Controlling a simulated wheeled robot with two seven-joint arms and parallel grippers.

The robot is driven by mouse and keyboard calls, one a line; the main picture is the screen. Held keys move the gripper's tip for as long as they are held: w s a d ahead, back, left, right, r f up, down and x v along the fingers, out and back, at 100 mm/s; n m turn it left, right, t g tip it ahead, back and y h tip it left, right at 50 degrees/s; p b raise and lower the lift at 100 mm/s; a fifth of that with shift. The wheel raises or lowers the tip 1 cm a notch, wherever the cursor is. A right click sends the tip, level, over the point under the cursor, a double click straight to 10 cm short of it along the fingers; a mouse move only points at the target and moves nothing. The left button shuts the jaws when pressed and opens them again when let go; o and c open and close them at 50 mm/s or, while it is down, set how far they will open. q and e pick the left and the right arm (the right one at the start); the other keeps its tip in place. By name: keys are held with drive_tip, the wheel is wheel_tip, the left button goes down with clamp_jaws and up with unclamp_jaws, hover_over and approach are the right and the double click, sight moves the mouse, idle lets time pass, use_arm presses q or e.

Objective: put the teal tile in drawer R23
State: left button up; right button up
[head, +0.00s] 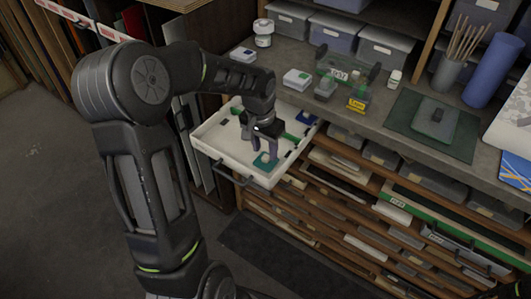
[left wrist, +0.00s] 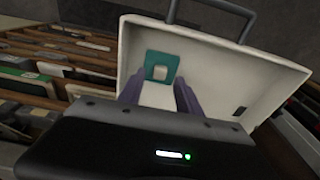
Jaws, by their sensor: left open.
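The teal tile (head: 265,161) lies in the front part of an open white drawer (head: 225,157) that is pulled out below the counter. In the left wrist view the teal tile (left wrist: 151,58) shows a pale square knob or patch at its middle. My left gripper (head: 262,151) is over the drawer, pointing down just above the tile. Its two purple fingers (left wrist: 161,86) are spread, with their tips near the tile's edge and nothing held. I cannot read R23 on any drawer.
Wooden racks of shallow drawers (head: 340,190) stand to the right. The counter above holds grey boxes (head: 333,32), small jars and a green mat (head: 405,122).

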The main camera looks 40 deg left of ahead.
sight(263, 165)
use_arm(q)
wheel_tip(263, 165, up, 9)
drive_tip(key=s, duration=0.1)
drive_tip(key=shift+b, duration=0.35)
